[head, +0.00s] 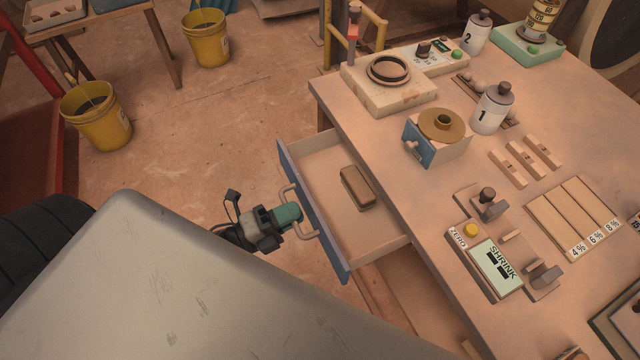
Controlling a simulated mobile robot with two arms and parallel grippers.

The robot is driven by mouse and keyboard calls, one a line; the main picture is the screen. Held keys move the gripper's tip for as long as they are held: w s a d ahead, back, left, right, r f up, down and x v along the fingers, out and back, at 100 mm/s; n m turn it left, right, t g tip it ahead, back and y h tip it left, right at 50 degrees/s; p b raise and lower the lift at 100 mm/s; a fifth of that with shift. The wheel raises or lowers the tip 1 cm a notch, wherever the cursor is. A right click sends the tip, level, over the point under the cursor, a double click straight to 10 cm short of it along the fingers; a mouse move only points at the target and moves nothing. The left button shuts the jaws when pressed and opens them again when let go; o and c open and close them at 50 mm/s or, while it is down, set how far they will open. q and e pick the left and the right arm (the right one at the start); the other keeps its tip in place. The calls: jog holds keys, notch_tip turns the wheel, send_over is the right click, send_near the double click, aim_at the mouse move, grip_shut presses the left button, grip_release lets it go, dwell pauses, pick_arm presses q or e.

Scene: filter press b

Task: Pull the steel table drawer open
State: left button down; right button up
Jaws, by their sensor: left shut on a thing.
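The table drawer (315,215) has a blue-grey front and a light inside, and it stands pulled out from the left side of the table. A brown block (357,187) lies inside it. A pale bar handle (307,234) is fixed to the drawer front. My left gripper (292,214) is at this handle, shut on it, with its green fingertip part against the bar. My right gripper is not in view.
The table top (400,150) carries jars, a round-topped device, wooden strips and a SHRINK gauge (495,265). Yellow buckets (97,115) stand on the floor at the upper left.

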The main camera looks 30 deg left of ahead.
pick_arm(q)
jog(key=shift+r+p+v, duration=0.1)
jog(key=shift+r+v, duration=0.1)
jog(key=shift+v, duration=0.75)
jog(key=shift+r+p+v, duration=0.1)
jog(key=shift+r+v, duration=0.05)
jog(key=shift+v, duration=0.8)
jog(key=shift+r+p+v, duration=0.1)
jog(key=shift+r+v, duration=0.1)
jog(key=shift+v, duration=0.75)
jog(key=shift+s+a, duration=0.1)
jog(key=c, duration=1.2)
grip_release()
jog(key=shift+s, duration=0.1)
jog(key=b+v, duration=0.1)
jog(key=v, duration=0.9)
jog(key=shift+s+a, duration=0.2)
jog(key=shift+a, duration=0.1)
